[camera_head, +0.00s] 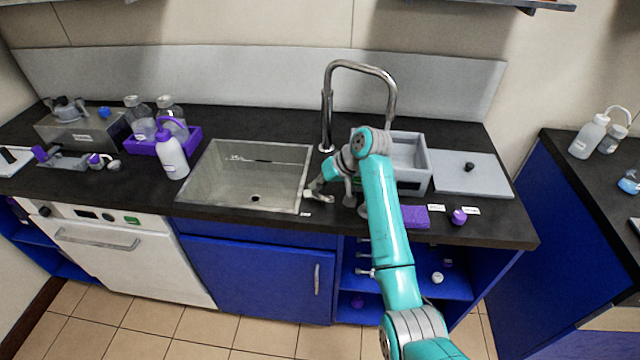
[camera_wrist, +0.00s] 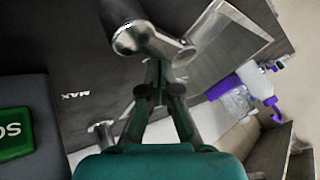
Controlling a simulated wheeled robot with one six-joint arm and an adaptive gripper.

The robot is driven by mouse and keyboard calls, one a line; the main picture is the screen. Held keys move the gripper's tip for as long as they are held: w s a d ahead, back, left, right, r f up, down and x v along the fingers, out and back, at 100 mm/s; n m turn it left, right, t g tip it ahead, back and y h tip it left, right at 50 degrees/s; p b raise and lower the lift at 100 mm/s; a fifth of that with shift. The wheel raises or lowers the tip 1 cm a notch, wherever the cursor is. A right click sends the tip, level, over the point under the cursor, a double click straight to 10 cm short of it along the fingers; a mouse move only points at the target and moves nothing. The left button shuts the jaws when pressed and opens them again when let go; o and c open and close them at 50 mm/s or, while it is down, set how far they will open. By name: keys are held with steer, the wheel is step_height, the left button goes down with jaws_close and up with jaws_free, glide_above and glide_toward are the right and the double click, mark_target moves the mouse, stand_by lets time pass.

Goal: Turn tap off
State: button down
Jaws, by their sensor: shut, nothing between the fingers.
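The chrome gooseneck tap (camera_head: 361,66) stands at the back of the counter, to the right of the sink basin (camera_head: 207,180). Its spout arches to the right, and my arm hides part of the area around its base. In the wrist view a thick chrome tap part (camera_wrist: 140,38) with a small side lever is close in front of my gripper (camera_wrist: 160,72). The gripper's fingers are shut and empty, with their tips just beside this chrome part. I cannot tell whether they touch. I see no clear water stream.
A grey open box (camera_head: 428,176) and a grey panel (camera_head: 470,176) lie right of the tap. A purple tray (camera_head: 146,148) with bottles and a white wash bottle (camera_head: 171,157) stand left of the sink. A purple block (camera_head: 415,216) sits near the front edge.

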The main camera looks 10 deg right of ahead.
steer(key=shift+s+a, duration=0.2)
steer(key=shift+a, duration=0.1)
stand_by(0.7)
stand_by(0.4)
